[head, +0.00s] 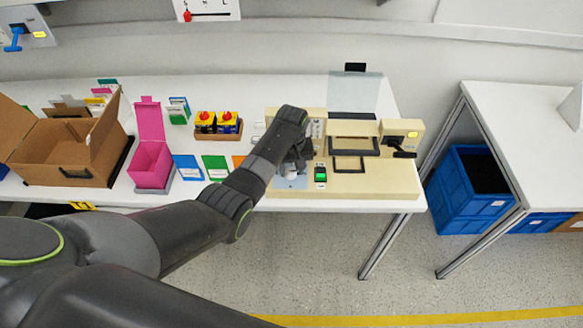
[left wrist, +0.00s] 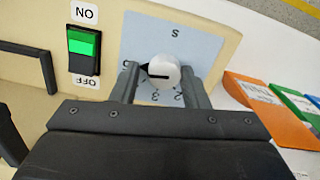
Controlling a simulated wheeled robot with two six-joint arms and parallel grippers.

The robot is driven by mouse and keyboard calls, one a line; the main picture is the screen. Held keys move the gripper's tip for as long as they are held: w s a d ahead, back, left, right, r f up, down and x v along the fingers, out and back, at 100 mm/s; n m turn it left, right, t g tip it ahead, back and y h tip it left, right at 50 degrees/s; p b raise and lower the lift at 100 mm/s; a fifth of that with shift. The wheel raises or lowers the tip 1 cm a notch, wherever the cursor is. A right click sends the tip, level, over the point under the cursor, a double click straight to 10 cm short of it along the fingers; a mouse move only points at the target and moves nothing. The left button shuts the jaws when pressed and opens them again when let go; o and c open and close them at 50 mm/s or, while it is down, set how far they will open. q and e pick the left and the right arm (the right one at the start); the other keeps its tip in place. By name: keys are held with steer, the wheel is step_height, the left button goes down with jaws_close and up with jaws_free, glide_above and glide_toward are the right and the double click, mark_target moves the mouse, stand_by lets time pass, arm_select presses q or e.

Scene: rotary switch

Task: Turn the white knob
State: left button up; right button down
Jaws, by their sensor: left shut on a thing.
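The white knob (left wrist: 164,70) sits on a pale blue dial plate (left wrist: 150,30) with numbers around it, in the left wrist view. A black mark on the knob points to the picture's left. My left gripper (left wrist: 160,90) has one finger on each side of the knob and is shut on it. In the head view the dial plate (head: 290,183) shows at the front left of the beige panel (head: 375,187), and my left arm reaches over it. My left gripper (head: 292,168) is mostly hidden there by its own wrist, and the knob is hidden too. My right gripper is not in view.
A green-lit ON/OFF switch (left wrist: 84,45) is beside the dial and also shows in the head view (head: 320,174). A black-handled lever box (head: 402,136) stands at the panel's right. A pink box (head: 151,163) and cardboard box (head: 65,155) stand to the left.

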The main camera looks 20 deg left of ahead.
arm_select(q)
steer(key=shift+s+a, duration=0.1)
steer(key=shift+a, duration=0.15)
